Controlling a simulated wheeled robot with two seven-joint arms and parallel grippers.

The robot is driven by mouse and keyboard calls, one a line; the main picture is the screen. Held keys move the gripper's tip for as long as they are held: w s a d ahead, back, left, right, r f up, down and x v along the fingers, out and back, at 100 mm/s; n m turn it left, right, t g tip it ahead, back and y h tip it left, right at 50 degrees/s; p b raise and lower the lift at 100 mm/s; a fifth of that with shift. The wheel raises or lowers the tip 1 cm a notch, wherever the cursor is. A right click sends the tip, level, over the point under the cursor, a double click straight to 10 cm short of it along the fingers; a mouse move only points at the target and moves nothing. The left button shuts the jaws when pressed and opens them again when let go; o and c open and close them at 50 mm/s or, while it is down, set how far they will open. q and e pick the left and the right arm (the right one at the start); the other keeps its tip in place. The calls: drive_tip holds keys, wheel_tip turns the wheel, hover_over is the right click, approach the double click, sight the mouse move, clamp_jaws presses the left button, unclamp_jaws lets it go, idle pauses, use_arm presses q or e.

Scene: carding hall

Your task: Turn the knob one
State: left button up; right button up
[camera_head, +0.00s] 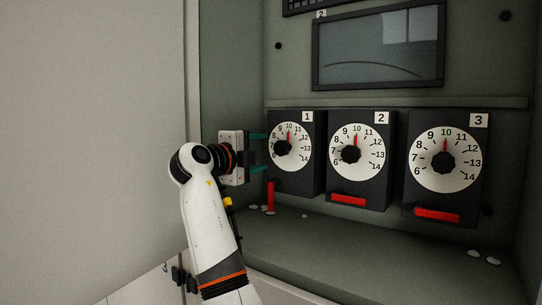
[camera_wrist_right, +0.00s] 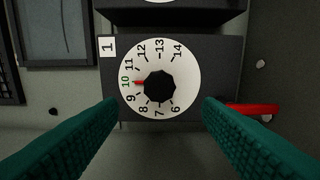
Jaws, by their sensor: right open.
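Knob one (camera_head: 283,148) is a black faceted knob on a white numbered dial, on the dark box labelled 1 at the left of the row. It also shows in the right wrist view (camera_wrist_right: 160,86), where its red pointer stands at the green 10. My right gripper (camera_head: 262,152) is in front of knob one, to its left in the head view. Its teal fingers (camera_wrist_right: 160,108) are open and apart, one on each side of the dial in the wrist view. Nothing is between them, and they appear short of the knob. My left gripper is not in view.
Similar boxes 2 (camera_head: 351,154) and 3 (camera_head: 443,160) stand to the right, pointers near 10. Their red bars (camera_head: 348,199) lie nearly level; box one's red bar (camera_head: 271,196) hangs down. A dark screen (camera_head: 380,45) is above. Small pale pieces (camera_head: 473,253) lie on the ledge.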

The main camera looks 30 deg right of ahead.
drive_tip(key=v, duration=0.4)
idle(0.5)
